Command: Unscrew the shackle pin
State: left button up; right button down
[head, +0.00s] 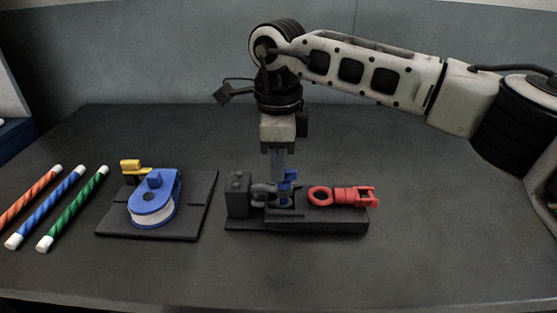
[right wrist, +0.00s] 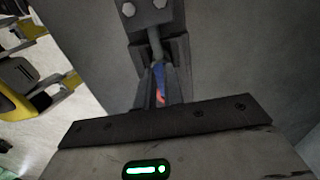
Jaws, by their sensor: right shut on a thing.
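The shackle (head: 262,190) is a grey bow lying in a black fixture (head: 238,192) at the middle of the table. A blue pin (head: 291,175) stands at its right end, with more blue showing lower down. My right gripper (head: 284,178) points straight down over the fixture and is shut on the blue pin. In the right wrist view a blue strip of the pin (right wrist: 160,78) shows between the dark fingers, with a small orange-red spot below it. The fingers hide much of the pin, and its thread cannot be seen. My left gripper is not in view.
A red swivel with an eye (head: 345,196) lies on the right part of the fixture. A blue block with a white sheave (head: 153,202) sits on a dark plate (head: 198,205) to the left. Orange, blue and green striped rods (head: 72,208) lie at far left. The front table is clear.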

jog(key=n, duration=0.5)
jog(key=shift+s+d+f+n, duration=0.1)
jog(key=shift+s+f+n, duration=0.2)
jog(key=shift+s, duration=0.1)
jog(key=n, duration=0.6)
jog(key=shift+s+d, duration=0.2)
jog(key=n, duration=0.6)
jog(key=shift+s+d+n, duration=0.1)
jog(key=shift+d+n, duration=0.15)
jog(key=shift+n, duration=0.05)
jog(key=n, duration=0.5)
jog(key=shift+d+n, duration=0.25)
jog(key=shift+n, duration=0.05)
jog(key=c, duration=1.5)
grip_release()
jog(key=shift+w, duration=0.2)
jog(key=shift+r, duration=0.25)
